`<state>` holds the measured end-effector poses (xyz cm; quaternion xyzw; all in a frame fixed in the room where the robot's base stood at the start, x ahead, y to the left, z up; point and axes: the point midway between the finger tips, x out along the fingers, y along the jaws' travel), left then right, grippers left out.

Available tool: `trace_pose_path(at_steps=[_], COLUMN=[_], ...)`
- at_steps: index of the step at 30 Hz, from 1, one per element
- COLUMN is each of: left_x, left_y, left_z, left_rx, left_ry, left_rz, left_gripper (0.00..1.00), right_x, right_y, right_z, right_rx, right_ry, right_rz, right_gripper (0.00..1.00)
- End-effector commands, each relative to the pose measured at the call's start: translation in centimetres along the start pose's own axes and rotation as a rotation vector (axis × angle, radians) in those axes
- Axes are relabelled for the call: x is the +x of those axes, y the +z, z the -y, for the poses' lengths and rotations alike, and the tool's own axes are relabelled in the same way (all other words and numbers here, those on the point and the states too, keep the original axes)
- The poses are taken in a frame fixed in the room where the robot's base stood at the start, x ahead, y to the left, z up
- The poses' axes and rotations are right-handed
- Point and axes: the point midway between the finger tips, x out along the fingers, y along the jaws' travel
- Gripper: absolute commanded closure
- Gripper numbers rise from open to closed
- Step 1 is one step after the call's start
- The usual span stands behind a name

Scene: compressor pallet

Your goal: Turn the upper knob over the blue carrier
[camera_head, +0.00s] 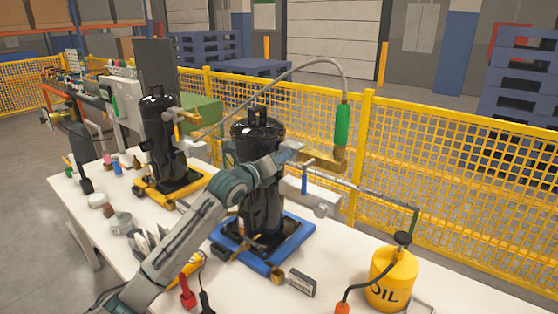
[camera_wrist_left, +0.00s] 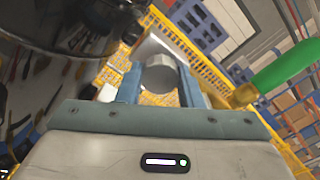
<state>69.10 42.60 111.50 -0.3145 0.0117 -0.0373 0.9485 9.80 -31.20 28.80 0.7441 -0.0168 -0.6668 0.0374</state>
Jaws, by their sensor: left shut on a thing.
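The blue carrier (camera_head: 293,236) sits on the white table and bears a black compressor (camera_head: 258,131). My left arm reaches across the front of the compressor, and my left gripper (camera_head: 291,155) is at its right side, high over the carrier. In the left wrist view, the blue fingers are shut on a round grey knob (camera_wrist_left: 161,74), one finger on each side. In the head view that knob is mostly hidden by the gripper. My right gripper is in neither view.
A hose with a green handle (camera_head: 342,126) arches over the compressor. A thin pipe (camera_head: 365,187) runs right from it. A yellow carrier (camera_head: 150,196) with another compressor stands left. A yellow oil can (camera_head: 391,280) stands at front right. A yellow mesh fence (camera_head: 460,170) runs behind.

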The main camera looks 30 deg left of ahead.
Motion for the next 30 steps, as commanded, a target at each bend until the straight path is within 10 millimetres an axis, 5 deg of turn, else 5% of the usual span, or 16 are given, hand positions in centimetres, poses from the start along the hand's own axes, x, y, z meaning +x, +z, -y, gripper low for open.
trace_pose_path(at_steps=[22, 23, 25, 30], left_x=[-0.02, -0.02, -0.02, -0.01], left_y=[-0.41, -0.41, -0.37, -0.22], left_z=[-0.27, -0.27, -0.24, -0.15], left_rx=[0.082, 0.082, 0.082, 0.083], left_ry=[0.005, 0.005, 0.005, 0.003], left_rz=[-0.008, -0.008, -0.007, -0.004], left_gripper=[0.89, 0.63, 0.49, 0.45], right_x=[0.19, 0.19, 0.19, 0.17], right_y=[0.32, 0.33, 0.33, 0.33], right_z=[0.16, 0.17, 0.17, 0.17], right_rx=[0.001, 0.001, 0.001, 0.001], right_ry=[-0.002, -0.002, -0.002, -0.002], right_rz=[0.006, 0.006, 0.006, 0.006], right_gripper=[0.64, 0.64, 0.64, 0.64])
